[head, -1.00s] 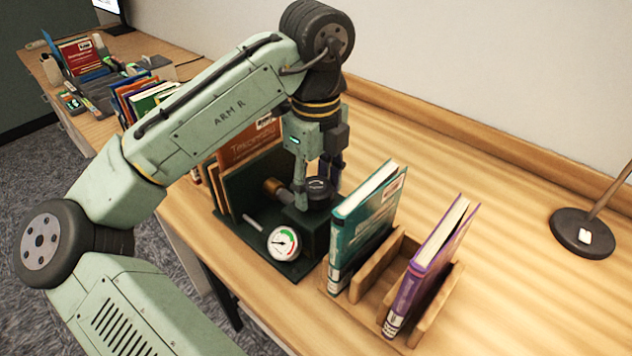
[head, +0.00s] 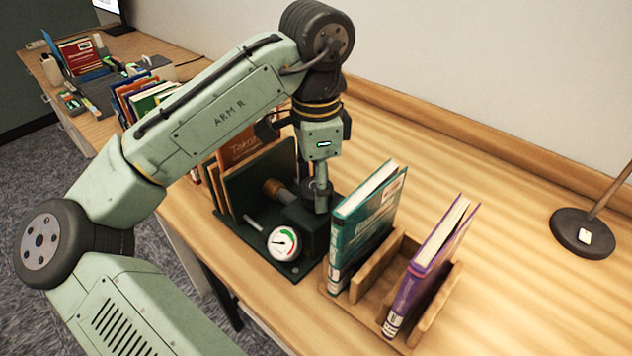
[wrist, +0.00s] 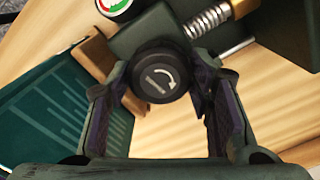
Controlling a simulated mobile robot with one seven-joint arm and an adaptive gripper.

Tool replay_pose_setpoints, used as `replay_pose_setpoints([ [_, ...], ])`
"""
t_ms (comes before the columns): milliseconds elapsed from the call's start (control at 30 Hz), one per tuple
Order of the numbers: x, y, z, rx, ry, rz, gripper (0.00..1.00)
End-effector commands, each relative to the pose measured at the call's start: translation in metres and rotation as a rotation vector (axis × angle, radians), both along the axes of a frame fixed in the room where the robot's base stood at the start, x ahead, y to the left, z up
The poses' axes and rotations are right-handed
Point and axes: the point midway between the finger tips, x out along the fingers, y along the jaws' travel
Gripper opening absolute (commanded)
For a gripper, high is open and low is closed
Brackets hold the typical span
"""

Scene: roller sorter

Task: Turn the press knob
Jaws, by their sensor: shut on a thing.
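The press knob (wrist: 157,77) is a round black cap with a white curved arrow, on top of the dark green press (head: 307,226). In the head view the knob is mostly hidden behind my fingers. My gripper (head: 317,197) points down over it, and in the wrist view (wrist: 158,95) its two fingers stand on either side of the knob, shut on it. A round gauge (head: 283,243) with a green and red scale sits at the front of the press. A metal screw with a spring (wrist: 207,20) runs beside the knob.
A teal book (head: 366,225) stands close to the right of the press in a wooden rack (head: 368,283). A purple book (head: 425,270) stands further right. Books and boards stand just left of the press. The desk (head: 490,200) behind and right is clear up to a lamp base (head: 583,232).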

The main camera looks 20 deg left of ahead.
Motion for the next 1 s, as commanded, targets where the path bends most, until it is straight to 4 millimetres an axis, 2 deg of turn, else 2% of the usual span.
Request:
replay_pose_setpoints([
  [1000, 0.0002, 0.0002, 0.0004, 0.000, -0.001, 0.965, 0.20],
])
